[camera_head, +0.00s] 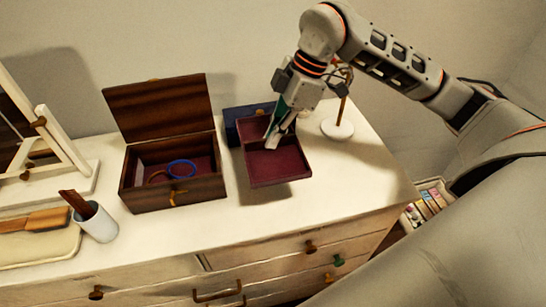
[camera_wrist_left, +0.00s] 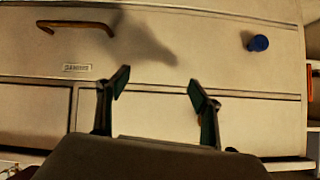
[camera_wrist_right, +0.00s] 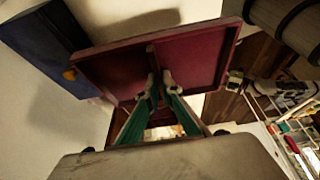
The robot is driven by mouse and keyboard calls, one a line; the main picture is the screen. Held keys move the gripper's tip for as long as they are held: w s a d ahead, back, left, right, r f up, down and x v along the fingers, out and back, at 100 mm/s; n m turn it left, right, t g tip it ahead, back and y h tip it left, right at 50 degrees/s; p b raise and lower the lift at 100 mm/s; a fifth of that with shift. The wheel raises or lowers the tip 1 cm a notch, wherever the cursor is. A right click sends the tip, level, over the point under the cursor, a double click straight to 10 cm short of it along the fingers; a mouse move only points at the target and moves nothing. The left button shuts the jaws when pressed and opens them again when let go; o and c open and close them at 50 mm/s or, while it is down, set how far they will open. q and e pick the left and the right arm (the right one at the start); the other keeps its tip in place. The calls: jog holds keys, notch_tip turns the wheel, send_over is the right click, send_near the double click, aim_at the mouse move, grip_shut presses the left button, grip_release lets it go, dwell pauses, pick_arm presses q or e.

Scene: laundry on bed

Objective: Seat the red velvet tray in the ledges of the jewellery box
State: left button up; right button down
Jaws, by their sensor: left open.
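The red velvet tray (camera_head: 281,170) is held above the dresser top, right of the jewellery box; it also fills the upper right wrist view (camera_wrist_right: 110,70). My right gripper (camera_head: 277,135) is shut on the tray's middle divider, its fingertips (camera_wrist_right: 158,84) pinched together there. The brown wooden jewellery box (camera_head: 172,197) stands with its lid (camera_head: 160,105) open. A blue ring-shaped piece (camera_head: 181,169) and a brown band lie inside; its ledges are too small to make out. My left gripper (camera_wrist_left: 155,88) is open and empty, before the drawer fronts.
A dark blue box (camera_head: 236,131) stands behind the tray. A white-based stand (camera_head: 338,129) is behind right. A mirror stand (camera_head: 50,150), a white cup (camera_head: 97,222) and a brush (camera_head: 40,220) are at left. The dresser's front right top is clear.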

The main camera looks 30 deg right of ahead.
notch_tip(320, 180, up, 7)
jog(key=shift+r, duration=0.2)
jog(key=f+m, duration=0.1)
jog(key=f, duration=0.1)
jog(key=f+m, duration=0.1)
jog(key=f, duration=0.2)
jog(key=s+f+m+t, duration=0.1)
jog(key=f, duration=0.2)
jog(key=shift+d+f+m+h, duration=0.15)
jog(key=shift+m+h, duration=0.15)
jog(key=shift+d+f+m, duration=0.1)
jog(key=shift+f+m, duration=0.2)
jog(key=shift+f, duration=0.15)
pick_arm(q)
jog(key=c, duration=1.1)
pick_arm(e)
jog(key=shift+t, duration=0.3)
pick_arm(q)
jog(key=shift+a, duration=0.1)
